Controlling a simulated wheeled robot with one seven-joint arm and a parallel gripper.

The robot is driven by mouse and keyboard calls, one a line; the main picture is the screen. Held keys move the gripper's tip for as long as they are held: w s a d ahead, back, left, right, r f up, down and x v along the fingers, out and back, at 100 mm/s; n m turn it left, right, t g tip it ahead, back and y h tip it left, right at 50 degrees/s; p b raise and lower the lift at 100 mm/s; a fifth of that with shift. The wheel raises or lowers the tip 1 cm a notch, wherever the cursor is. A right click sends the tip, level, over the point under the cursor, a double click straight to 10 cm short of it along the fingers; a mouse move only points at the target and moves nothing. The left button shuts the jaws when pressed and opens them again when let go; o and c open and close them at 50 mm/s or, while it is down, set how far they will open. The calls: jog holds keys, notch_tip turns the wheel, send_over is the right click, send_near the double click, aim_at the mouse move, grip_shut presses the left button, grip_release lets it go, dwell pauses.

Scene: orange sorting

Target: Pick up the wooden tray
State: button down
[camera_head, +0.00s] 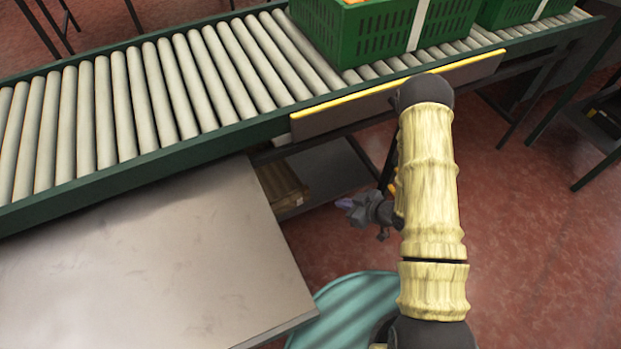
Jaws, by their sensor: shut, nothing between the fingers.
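No object shows clearly as a wooden tray. A brown box-like thing (282,187), perhaps wood or cardboard, lies partly hidden on the shelf under the conveyor, and I cannot tell if it is the tray. My gripper (346,203) is small in the picture, below the conveyor's front edge and to the right of the brown thing. Its purple-tipped fingers point left and look shut and empty. It appears apart from the brown thing. My yellow-sleeved arm covers part of the view to its right.
A roller conveyor (150,95) crosses the back, bearing green crates (365,35). A yellow-edged board (395,97) runs along its front side. A bare metal table (150,265) fills the lower left. Dark stands (600,120) are at right. Red floor between is open.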

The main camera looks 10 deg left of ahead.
aim_at(304, 187)
jog(key=w+a+b, duration=0.1)
jog(key=a+b, duration=0.1)
jog(key=a, duration=0.1)
jog(key=w+a+b, duration=0.2)
jog(key=a, duration=0.2)
jog(key=w+a+f+b, duration=0.1)
jog(key=w+a+b, duration=0.1)
jog(key=a, duration=0.1)
jog(key=shift+w+a, duration=0.25)
jog(key=shift+a, duration=0.1)
jog(key=shift+f, duration=0.3)
jog(key=shift+s+d, duration=0.1)
